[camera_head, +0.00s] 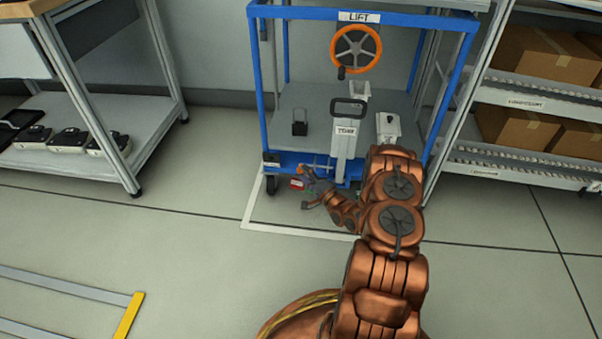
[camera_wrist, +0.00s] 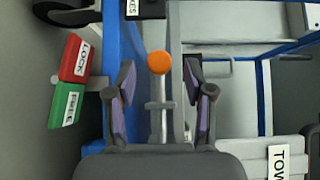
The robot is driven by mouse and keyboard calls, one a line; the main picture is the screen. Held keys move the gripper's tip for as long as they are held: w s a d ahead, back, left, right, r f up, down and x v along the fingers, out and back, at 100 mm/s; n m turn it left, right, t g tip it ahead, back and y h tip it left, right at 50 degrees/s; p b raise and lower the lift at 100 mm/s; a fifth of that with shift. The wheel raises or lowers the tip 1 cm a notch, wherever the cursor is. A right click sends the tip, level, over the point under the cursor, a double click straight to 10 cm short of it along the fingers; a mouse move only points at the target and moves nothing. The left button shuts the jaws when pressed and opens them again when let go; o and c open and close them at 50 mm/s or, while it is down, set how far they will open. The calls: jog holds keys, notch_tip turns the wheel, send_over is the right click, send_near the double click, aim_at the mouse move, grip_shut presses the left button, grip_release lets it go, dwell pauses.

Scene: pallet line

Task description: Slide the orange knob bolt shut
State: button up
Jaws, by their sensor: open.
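The orange knob (camera_wrist: 159,62) shows in the wrist view at the end of a grey bolt rod (camera_wrist: 158,118) on the blue cart frame. My gripper (camera_wrist: 161,72) is open, with one finger on either side of the knob and a visible gap to each. I cannot tell whether the fingertips reach the knob's depth. Left of it are a red LOCK plate (camera_wrist: 75,58) and a green FREE plate (camera_wrist: 66,106). In the head view, my gripper (camera_head: 306,186) is low at the cart's front rail, beside the small orange knob (camera_head: 300,169).
The blue cart (camera_head: 262,80) carries an orange handwheel (camera_head: 356,49) under a LIFT sign and a grey TOW lever (camera_head: 346,135) right of my gripper. A grey bench (camera_head: 125,160) stands left and a box rack (camera_head: 530,155) right. The floor in front is mostly clear.

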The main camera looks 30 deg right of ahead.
aim_at(302, 172)
jog(key=shift+w+a+b, duration=0.2)
jog(key=shift+w+b, duration=0.25)
jog(key=shift+w, duration=1.25)
jog(key=shift+c, duration=0.4)
grip_shut()
